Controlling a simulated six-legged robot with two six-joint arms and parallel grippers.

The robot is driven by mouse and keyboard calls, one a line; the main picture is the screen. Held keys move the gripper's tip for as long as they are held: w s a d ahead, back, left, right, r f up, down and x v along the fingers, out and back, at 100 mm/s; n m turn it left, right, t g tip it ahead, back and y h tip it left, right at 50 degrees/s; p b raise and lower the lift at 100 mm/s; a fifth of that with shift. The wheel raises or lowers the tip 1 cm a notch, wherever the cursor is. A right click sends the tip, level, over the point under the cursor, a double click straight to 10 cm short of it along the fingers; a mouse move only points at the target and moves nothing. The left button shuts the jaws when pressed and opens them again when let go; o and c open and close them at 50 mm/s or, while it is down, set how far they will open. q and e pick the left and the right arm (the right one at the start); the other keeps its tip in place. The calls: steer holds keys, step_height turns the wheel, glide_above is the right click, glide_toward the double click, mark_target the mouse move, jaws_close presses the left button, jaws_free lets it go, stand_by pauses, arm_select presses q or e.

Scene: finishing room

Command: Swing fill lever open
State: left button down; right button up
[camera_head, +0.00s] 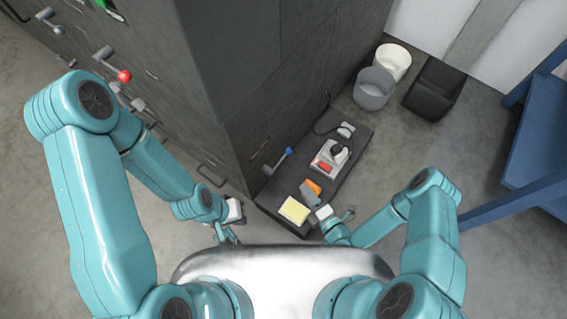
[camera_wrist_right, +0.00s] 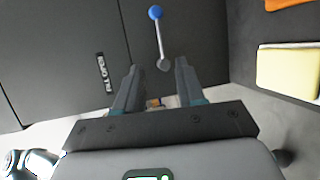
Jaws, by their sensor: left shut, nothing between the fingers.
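A lever with a blue ball knob (camera_head: 288,151) sticks out from the dark cabinet's lower corner. In the right wrist view its knob (camera_wrist_right: 156,13) is at the top, and its grey shaft runs down to a pivot between the fingertips. My left gripper (camera_head: 228,235) is shut and empty, low in front of the cabinet.
A red-knobbed lever (camera_head: 124,76) and other handles are on the cabinet at upper left. A dark low platform (camera_head: 352,178) holds a yellow sponge (camera_head: 294,210), an orange item and a sander-like tool. Buckets (camera_head: 374,88) and a blue frame (camera_head: 535,130) stand right.

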steer(key=b+x, duration=0.3)
steer(key=x, duration=1.1)
steer(key=shift+a+b, duration=0.25)
steer(key=shift+b, duration=0.1)
steer(key=shift+w, duration=0.1)
jaws_close()
